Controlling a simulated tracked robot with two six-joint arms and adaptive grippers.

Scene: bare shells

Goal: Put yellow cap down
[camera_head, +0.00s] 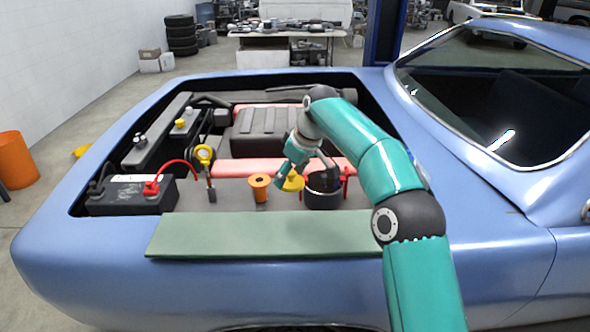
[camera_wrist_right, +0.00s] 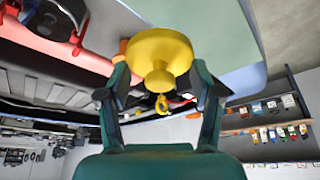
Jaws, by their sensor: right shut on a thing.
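The yellow cap (camera_head: 292,184) is a round disc with a knob stem. My right gripper (camera_head: 296,166) is shut on it and holds it over the front of the engine bay, between an orange cup-shaped part and a black pot. In the right wrist view the cap (camera_wrist_right: 160,52) shows its wide disc and narrower knob between the two fingers of my right gripper (camera_wrist_right: 160,90). I cannot tell from these views whether the cap touches anything below it. My left gripper is not in view.
The orange part (camera_head: 259,190) and the black pot (camera_head: 322,196) with red handles flank the cap. A black battery (camera_head: 128,197) with a red cable and a yellow-ringed dipstick (camera_head: 204,155) sit left. A green mat (camera_head: 270,235) lies bare on the blue fender in front.

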